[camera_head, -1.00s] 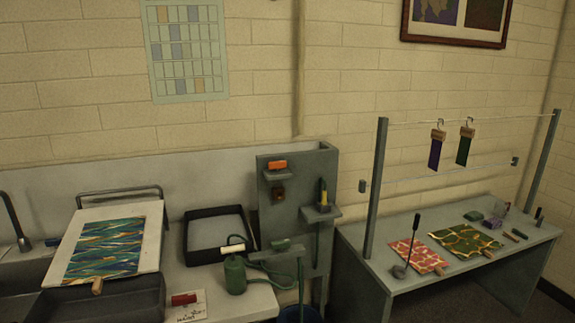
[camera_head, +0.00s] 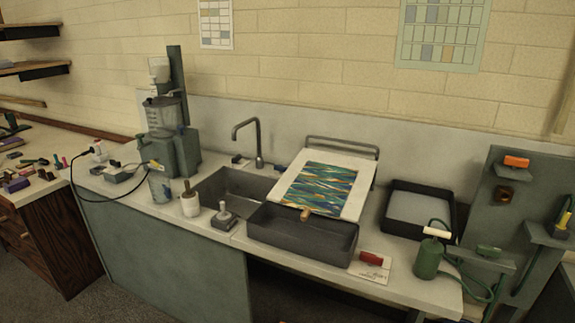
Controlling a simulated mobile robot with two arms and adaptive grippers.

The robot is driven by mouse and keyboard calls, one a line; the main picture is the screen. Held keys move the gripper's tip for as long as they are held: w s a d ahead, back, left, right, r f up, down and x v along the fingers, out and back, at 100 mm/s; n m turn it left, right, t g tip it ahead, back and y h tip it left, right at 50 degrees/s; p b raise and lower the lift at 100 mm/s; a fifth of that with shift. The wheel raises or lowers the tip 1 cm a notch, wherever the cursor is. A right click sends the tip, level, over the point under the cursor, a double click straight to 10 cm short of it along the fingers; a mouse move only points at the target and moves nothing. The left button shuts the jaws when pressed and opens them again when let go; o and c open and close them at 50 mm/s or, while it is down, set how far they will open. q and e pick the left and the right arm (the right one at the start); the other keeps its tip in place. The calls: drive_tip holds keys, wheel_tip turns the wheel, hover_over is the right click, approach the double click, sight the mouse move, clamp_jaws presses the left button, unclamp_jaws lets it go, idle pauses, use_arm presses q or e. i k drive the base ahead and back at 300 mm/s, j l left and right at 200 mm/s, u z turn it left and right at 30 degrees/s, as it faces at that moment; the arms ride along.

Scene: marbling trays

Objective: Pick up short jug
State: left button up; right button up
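A small grey jug-like vessel (camera_head: 159,188) stands upright near the front edge of the counter, left of the sink. It may be the short jug, but it is too small to be sure. A white pot (camera_head: 190,205) with a brush or handle standing in it is just to its right. Neither of my grippers is in view, and nothing is seen touching the vessel.
A tall blender-like machine (camera_head: 168,135) stands behind the vessel. A black cable (camera_head: 95,197) loops over the counter's left edge. The sink (camera_head: 232,188), a dark tray (camera_head: 300,237) and a green canister (camera_head: 428,260) lie to the right. Open floor (camera_head: 130,300) is in front.

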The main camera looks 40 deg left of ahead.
sight(159, 183)
drive_tip(key=u, duration=2.25)
